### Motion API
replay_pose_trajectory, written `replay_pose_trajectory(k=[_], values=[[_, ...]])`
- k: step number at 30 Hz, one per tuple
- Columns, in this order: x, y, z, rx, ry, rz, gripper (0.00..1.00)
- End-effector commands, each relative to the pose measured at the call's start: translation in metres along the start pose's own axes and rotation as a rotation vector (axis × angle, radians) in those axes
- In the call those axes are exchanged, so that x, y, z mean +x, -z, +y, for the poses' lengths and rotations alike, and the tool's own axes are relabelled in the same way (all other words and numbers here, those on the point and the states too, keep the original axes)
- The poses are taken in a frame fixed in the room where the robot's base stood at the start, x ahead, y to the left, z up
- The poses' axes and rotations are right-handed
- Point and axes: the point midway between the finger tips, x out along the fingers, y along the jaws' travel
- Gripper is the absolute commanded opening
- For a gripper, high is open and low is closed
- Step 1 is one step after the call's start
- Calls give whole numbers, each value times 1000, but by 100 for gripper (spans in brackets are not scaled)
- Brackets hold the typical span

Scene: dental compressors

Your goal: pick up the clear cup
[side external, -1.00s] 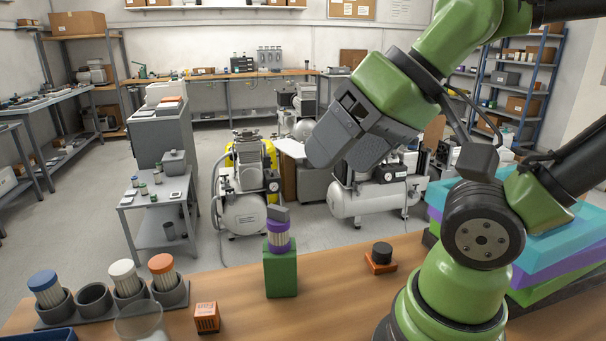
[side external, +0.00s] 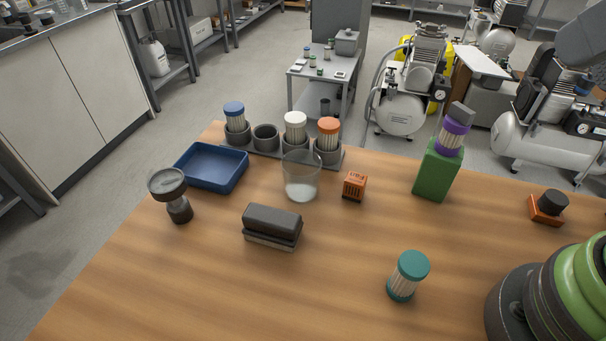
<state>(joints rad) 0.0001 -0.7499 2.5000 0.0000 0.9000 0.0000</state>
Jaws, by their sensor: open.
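The clear cup (side external: 300,177) stands upright on the wooden table, just in front of the row of dark holders. It is see-through, with a paler base, and looks empty. My gripper (side external: 572,83) shows only in part, as a dark grey shape at the upper right edge. It is far to the right of the cup, raised and apart from it. It is open, and I see nothing held in it. The rest of my gripper is cut off by the frame.
A holder rack (side external: 265,140) with coloured-cap filters stands behind the cup. A blue tray (side external: 212,168) lies left, a small orange block (side external: 354,187) right, a dark eraser-like block (side external: 272,227) in front. A teal-capped filter (side external: 408,277) stands nearer. The front middle table is clear.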

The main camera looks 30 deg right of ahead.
Motion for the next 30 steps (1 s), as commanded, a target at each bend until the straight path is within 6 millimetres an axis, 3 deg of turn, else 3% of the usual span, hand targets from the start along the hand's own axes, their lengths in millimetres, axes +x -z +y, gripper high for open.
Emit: replay_pose_trajectory(k=[7, 11, 20, 26, 30], values=[[0, 0, 0, 0, 0, 0, 71], [0, 0, 0, 0, 0, 0, 100], [1, 5, -3, -15, -3, -14, 100], [18, 41, -26, -124, -29, -118, 100], [49, 70, -49, -240, -53, -215, 100]])
